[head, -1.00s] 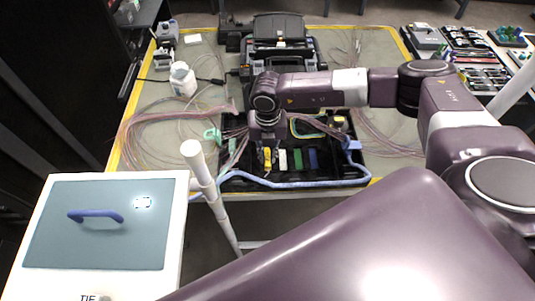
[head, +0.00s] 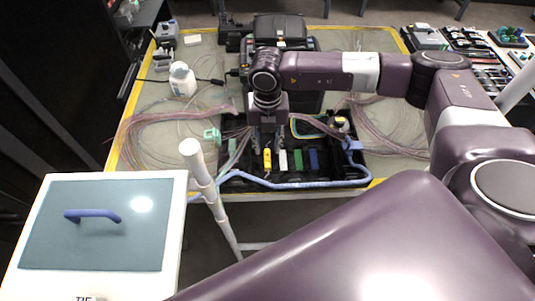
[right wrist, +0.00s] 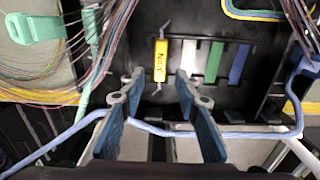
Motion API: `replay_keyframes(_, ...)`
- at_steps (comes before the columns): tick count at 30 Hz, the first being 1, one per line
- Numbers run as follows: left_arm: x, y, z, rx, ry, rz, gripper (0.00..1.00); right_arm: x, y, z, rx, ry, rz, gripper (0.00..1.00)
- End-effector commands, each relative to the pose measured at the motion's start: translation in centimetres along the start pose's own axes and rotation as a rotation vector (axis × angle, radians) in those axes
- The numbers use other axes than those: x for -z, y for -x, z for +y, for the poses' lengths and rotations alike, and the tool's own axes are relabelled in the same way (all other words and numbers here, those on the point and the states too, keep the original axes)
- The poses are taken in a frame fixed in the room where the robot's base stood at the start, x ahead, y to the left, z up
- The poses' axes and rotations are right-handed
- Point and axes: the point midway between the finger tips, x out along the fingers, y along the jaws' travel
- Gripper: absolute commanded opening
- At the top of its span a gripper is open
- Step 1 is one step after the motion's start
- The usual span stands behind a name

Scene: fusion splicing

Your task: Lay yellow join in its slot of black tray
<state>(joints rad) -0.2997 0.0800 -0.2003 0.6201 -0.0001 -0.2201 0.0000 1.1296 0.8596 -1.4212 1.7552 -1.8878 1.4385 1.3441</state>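The yellow join (head: 267,158) lies on the black tray (head: 345,172), left of a row of white, green and blue strips. In the right wrist view the yellow join (right wrist: 160,62) is upright in the picture, with a thin fibre end at its top and bottom. Whether it is fully down in its slot I cannot tell. My right gripper (head: 268,143) is over the tray, just behind the join in the head view. In the right wrist view its fingers (right wrist: 157,92) are spread apart with nothing between them, and the join shows beyond them. My left gripper is not in view.
A light blue cable (head: 290,185) runs along the tray's front edge. Pink fibre bundles (head: 165,128) spread on the left and right of the mat. A black splicing machine (head: 280,35) stands behind.

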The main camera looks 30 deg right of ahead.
Motion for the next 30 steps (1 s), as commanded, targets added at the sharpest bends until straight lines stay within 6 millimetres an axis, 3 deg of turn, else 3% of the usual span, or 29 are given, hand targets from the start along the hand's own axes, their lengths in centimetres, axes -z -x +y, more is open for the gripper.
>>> replay_keyframes(6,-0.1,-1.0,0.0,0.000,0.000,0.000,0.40,-0.1,4.2,0.0,-0.002,-0.001,-0.002,0.30)
replay_keyframes(12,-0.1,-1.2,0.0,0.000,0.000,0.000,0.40,0.0,6.0,0.0,0.000,-0.001,0.000,0.30)
replay_keyframes(30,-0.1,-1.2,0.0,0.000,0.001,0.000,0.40,0.2,6.2,0.2,-0.006,0.005,0.007,0.30)
